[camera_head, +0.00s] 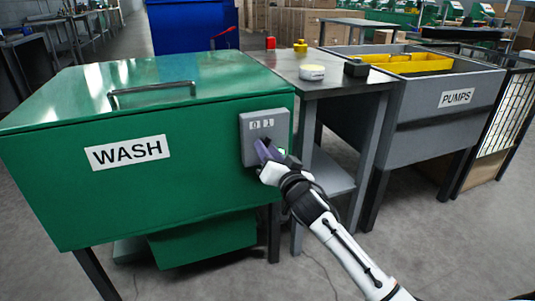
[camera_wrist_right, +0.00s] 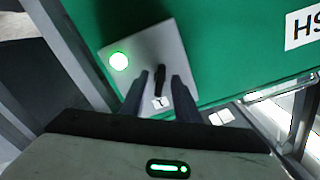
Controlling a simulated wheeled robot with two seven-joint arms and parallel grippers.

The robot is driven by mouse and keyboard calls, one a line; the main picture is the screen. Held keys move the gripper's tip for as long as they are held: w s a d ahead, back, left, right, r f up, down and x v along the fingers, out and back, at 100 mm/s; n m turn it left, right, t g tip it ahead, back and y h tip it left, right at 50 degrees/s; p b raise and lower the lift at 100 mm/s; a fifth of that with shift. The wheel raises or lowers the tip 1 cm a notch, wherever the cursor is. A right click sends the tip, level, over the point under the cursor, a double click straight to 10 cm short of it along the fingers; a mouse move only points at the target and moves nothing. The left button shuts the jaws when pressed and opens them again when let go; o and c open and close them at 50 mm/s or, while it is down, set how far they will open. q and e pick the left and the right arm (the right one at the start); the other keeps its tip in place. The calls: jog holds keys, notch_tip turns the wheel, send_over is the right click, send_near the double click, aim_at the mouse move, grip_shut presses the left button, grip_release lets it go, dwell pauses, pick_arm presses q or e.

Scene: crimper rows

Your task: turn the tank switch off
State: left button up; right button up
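The green tank marked WASH (camera_head: 150,190) carries a grey switch box (camera_head: 262,125) at the right end of its front, with 0 and 1 marked along its top. In the right wrist view the switch box (camera_wrist_right: 150,58) appears upside down, with a black switch lever (camera_wrist_right: 160,82) and a lit green lamp (camera_wrist_right: 118,61). My right gripper (camera_head: 263,150) is at the box. In the wrist view its two fingers (camera_wrist_right: 160,75) are apart, one on each side of the lever, with visible gaps. One finger partly hides the markings. My left gripper is out of view.
A grey table (camera_head: 335,88) with a red button, a yellow button and a round white-yellow item stands right of the tank. Beyond it is a grey tank marked PUMPS (camera_head: 430,110) with a yellow tray. The floor in front is clear.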

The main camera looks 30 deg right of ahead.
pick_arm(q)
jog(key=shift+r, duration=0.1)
pick_arm(e)
jog(key=shift+w, duration=0.25)
jog(key=shift+c, duration=0.2)
grip_shut()
pick_arm(q)
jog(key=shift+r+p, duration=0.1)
jog(key=shift+p, duration=0.2)
pick_arm(e)
jog(key=shift+n, duration=0.3)
pick_arm(q)
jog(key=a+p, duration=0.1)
jog(key=p, duration=0.1)
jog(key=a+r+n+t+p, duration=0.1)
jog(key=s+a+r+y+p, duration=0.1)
jog(key=p, duration=0.1)
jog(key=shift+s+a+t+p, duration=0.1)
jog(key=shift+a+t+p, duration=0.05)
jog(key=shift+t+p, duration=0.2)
pick_arm(e)
jog(key=n, duration=1.1)
jog(key=shift+d, duration=0.15)
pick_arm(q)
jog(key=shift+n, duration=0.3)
pick_arm(e)
jog(key=shift+n, duration=0.4)
